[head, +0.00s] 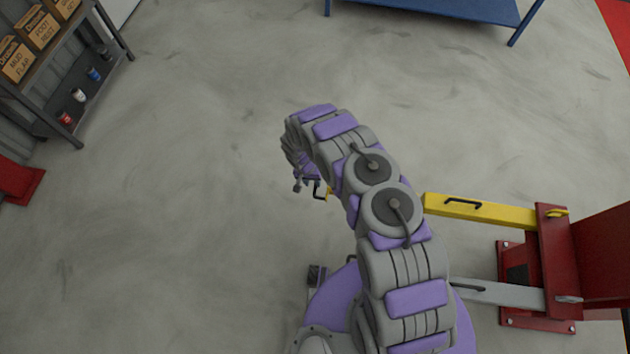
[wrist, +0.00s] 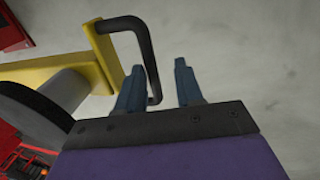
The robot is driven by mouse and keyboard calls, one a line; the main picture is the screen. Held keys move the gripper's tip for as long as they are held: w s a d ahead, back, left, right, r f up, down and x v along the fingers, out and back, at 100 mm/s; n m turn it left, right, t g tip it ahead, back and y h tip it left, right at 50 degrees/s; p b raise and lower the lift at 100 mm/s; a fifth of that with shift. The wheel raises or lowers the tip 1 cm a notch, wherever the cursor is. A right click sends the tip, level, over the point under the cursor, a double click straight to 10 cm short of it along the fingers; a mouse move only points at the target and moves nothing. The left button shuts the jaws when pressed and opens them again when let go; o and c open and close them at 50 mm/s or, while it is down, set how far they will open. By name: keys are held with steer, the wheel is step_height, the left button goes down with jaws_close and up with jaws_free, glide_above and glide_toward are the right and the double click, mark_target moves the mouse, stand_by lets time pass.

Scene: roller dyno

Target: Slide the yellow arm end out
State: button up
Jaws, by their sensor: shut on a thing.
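The yellow arm end (wrist: 104,50) is at the upper left of the wrist view, with a black bent handle (wrist: 148,50) on it. My gripper (wrist: 157,75) is shut on this handle, whose lower part lies between the two blue-grey fingers. In the head view my gripper (head: 312,187) hangs low near the floor, left of my arm. A yellow bar (head: 500,212) with a black handle runs from a red post to my arm's right side.
The red post (head: 557,262) stands at the right, with a grey bar (head: 505,294) below the yellow one. A shelf (head: 62,55) with boxes and cans is at the upper left. A blue table (head: 450,8) is at the top. The floor between is clear.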

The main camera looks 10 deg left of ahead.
steer(key=shift+o, duration=1.4)
steer(key=shift+d+r, duration=0.1)
steer(key=shift+d, duration=0.6)
steer(key=shift+a, duration=0.15)
step_height(320, 180, up, 17)
steer(key=a+p, duration=0.2)
steer(key=p, duration=0.1)
steer(key=shift+a, duration=0.2)
steer(key=shift+w+a, duration=0.1)
steer(key=shift+a, duration=0.1)
